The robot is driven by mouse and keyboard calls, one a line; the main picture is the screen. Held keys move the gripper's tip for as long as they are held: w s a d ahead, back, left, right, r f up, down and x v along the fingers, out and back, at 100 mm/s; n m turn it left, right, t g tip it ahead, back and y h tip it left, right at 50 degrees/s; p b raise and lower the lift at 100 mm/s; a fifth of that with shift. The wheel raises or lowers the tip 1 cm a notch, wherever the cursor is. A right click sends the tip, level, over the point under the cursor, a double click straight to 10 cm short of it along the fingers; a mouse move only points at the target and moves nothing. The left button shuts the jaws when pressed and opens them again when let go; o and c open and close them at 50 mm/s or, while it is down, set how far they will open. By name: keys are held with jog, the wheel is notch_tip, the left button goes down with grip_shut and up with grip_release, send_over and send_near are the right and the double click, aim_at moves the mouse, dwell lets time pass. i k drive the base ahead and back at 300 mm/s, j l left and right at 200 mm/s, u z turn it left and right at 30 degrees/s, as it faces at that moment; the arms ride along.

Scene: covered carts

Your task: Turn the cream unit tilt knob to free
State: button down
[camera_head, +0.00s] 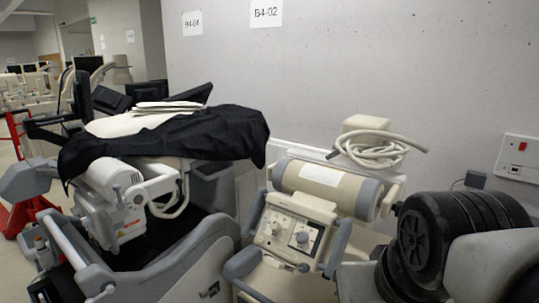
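The cream unit (300,205) stands right of centre, with a cream drum with grey bands (325,180) above a tilted control panel (262,237). The panel carries a larger grey-blue knob (302,238) and a smaller dial (275,228). A small dark knob (397,208) sits at the right end of the drum. A small grey lever or knob (303,267) is under the panel. Labels are too small to read, so I cannot tell which is the tilt knob or its setting. My gripper is not in view.
A grey cart (185,265) with a black cover (190,138) stands at left. Black wheels (450,230) and a pale grey rounded part (490,265) fill the lower right. A coiled cream hose (370,152) lies atop the unit. A wall (400,70) closes the back.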

aim_at(400, 209)
jog(key=k+j+z, duration=0.25)
jog(key=l, duration=0.65)
jog(key=i+l, duration=0.1)
jog(key=l, duration=0.5)
jog(key=i+l+u, duration=0.1)
jog(key=i, duration=0.25)
jog(key=i+l+u, duration=0.1)
jog(key=i+l, duration=0.2)
